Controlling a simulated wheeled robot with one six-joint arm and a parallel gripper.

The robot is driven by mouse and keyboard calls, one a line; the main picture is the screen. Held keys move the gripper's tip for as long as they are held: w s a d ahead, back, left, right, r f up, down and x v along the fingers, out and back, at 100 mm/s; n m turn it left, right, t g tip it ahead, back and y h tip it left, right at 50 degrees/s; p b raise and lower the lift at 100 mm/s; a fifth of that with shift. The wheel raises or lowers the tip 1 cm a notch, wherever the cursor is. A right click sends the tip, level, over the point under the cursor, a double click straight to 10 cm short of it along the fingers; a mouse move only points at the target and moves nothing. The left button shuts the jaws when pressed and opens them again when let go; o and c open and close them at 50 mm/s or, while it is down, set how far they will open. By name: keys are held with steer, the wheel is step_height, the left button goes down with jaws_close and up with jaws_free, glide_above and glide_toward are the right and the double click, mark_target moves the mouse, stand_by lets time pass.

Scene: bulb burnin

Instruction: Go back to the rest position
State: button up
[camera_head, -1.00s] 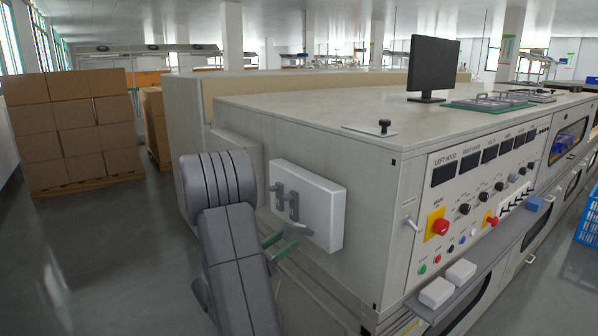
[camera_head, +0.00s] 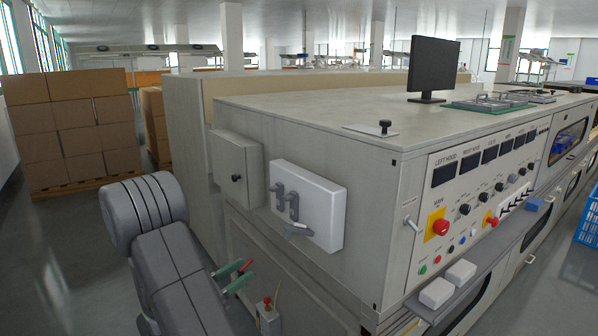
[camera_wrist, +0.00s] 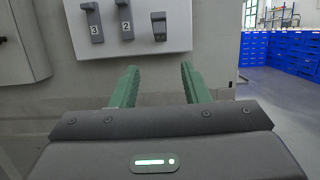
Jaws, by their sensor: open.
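My gripper (camera_head: 240,274) has green fingers, held apart with nothing between them, low in front of the machine's side and clear of it. In the wrist view my gripper (camera_wrist: 158,75) points toward the lower edge of a white switch box (camera_wrist: 150,45). That box (camera_head: 325,212) is fixed to the machine's side. It has levers marked 3 (camera_wrist: 93,22) and 2 (camera_wrist: 124,20), and a third lever (camera_wrist: 158,27) whose number I cannot see. The fingers touch no lever.
The grey machine (camera_head: 300,135) fills the right, with a control panel (camera_head: 490,190) on its front. A grey cabinet (camera_head: 238,168) sits left of the switch box. A small box with a red button (camera_head: 267,316) is below my gripper. Stacked cartons (camera_head: 70,130) stand at the left; floor between is free.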

mark_target(284, 238)
steer(key=x, duration=1.3)
steer(key=shift+w+d+r, duration=0.1)
steer(key=shift+d+r, duration=0.05)
steer(key=shift+d, duration=0.1)
steer(key=shift+w+d+r+p, duration=0.1)
steer(key=shift+w+r+p, duration=0.1)
steer(key=shift+r+p, duration=0.35)
steer(key=shift+s+r+g+y+p, duration=0.1)
steer(key=shift+r+g+y+p, duration=0.3)
steer(key=shift+r+y+p, duration=0.3)
steer(key=d+r+p, duration=0.1)
steer(key=w+r+p, duration=0.1)
steer(key=r, duration=0.1)
steer(key=w+d+r+p, duration=0.1)
steer(key=r+p, duration=0.1)
steer(key=shift+d+r, duration=0.2)
steer(key=shift+d, duration=0.2)
steer(key=shift+w+d+r+p, duration=0.15)
steer(key=shift+w+r+p, duration=0.05)
steer(key=shift+p, duration=0.3)
steer(key=shift+w+d+r+g+y+p, duration=0.15)
steer(key=shift+d+r+g+y+p, duration=0.15)
steer(key=shift+g+y+p, duration=0.25)
steer(key=shift+a+f, duration=0.2)
steer(key=shift+f, duration=0.1)
steer(key=shift+v, duration=0.75)
